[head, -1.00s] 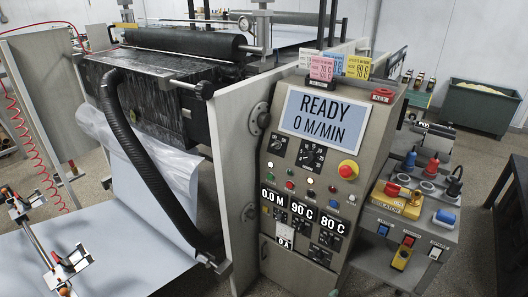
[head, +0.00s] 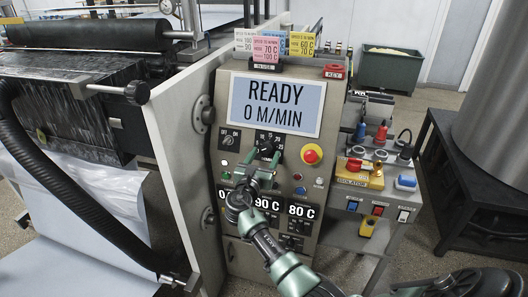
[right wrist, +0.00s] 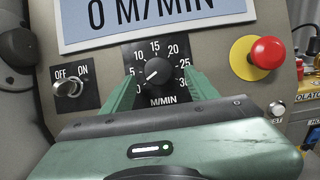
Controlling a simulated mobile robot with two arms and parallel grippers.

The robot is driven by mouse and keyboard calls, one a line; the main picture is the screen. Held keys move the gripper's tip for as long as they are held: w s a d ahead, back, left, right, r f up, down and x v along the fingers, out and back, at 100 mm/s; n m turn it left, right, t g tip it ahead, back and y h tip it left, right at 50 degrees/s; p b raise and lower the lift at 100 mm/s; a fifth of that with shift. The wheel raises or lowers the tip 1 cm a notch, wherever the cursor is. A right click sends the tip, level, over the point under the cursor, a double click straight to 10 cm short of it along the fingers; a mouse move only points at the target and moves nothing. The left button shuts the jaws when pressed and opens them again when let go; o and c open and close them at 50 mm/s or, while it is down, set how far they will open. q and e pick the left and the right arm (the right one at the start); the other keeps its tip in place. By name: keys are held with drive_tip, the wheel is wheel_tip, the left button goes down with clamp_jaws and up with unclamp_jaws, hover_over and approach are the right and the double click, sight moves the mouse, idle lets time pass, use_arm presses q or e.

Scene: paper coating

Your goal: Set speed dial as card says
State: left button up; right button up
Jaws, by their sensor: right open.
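The black speed dial (right wrist: 158,72) sits on the panel below the screen, with a scale up to 30 M/MIN. Its white pointer mark is turned to the lower left, toward the low end. My right gripper (right wrist: 162,79) is open, with one green finger at each side of the dial; I cannot tell whether they touch it. In the head view the right gripper (head: 264,153) covers the dial's lower part. A pink card (head: 267,48) stands in the front holder on top of the panel; its speed figure is too small to read. My left gripper is out of view.
The screen (head: 276,104) reads READY, 0 M/MIN. A red stop button (right wrist: 267,52) on a yellow base is right of the dial, and an OFF/ON switch (right wrist: 68,86) is left. Other cards, including a yellow one (head: 302,43), stand behind the pink card.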

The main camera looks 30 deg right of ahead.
sight(268, 148)
drive_tip(key=shift+x, duration=1)
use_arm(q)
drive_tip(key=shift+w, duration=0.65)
use_arm(e)
drive_tip(key=shift+w+d, duration=0.1)
drive_tip(key=shift+w, duration=0.05)
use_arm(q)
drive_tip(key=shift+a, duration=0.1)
use_arm(e)
drive_tip(key=shift+c, duration=0.3)
